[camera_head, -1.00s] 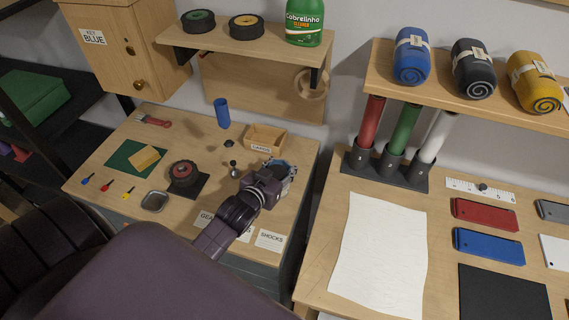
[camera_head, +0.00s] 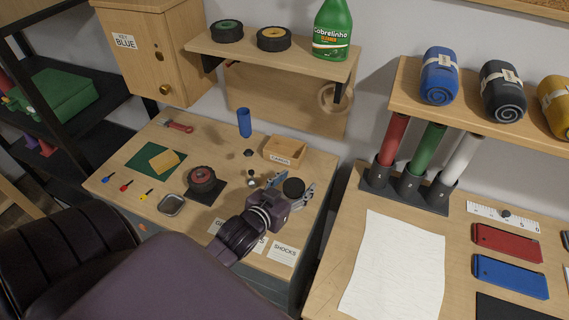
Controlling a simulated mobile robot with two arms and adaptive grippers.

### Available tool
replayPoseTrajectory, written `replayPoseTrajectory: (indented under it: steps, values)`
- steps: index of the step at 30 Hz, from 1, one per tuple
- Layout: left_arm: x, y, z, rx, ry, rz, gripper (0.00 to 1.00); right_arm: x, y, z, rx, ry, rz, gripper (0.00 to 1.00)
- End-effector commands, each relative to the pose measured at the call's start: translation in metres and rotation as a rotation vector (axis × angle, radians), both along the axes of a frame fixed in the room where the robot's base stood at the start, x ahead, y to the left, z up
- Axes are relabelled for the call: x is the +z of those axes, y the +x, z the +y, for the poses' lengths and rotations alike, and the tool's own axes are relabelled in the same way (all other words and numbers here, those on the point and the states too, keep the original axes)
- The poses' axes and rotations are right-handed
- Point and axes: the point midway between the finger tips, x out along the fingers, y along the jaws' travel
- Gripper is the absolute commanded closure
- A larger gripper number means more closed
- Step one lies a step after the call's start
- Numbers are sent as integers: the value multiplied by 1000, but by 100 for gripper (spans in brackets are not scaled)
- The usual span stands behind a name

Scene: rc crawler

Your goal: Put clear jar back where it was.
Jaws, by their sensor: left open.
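My left gripper (camera_head: 292,189) is open over the right part of the left workbench, its fingers spread either side of a dark round top (camera_head: 293,187). This looks like the lid of a jar; its body is mostly hidden by the gripper, so I cannot tell whether it is clear or whether a finger touches it. No other clear jar is plainly visible. My right gripper is not in view.
On the left workbench (camera_head: 130,165) are an open wooden box (camera_head: 285,149), a blue cup (camera_head: 244,123), a wheel (camera_head: 202,179), a metal tray (camera_head: 171,205) and label cards (camera_head: 283,252). A shelf (camera_head: 270,62) with tyres and a green bottle overhangs the back.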

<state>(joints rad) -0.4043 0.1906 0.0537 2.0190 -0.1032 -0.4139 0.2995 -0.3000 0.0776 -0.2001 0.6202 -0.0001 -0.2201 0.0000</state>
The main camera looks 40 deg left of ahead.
Motion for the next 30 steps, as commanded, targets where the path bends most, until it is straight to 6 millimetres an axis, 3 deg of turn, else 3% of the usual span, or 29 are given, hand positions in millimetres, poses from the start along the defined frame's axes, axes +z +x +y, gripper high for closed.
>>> replayPoseTrajectory:
  steps: [6, 12, 30]
  values:
    - [13, -41, -4, 0, -1, 1, 44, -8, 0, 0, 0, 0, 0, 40]
    - [22, -63, -5, 1, 0, 1, 44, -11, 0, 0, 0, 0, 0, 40]
    - [26, -69, -6, 1, 0, 0, 44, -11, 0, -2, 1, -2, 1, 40]
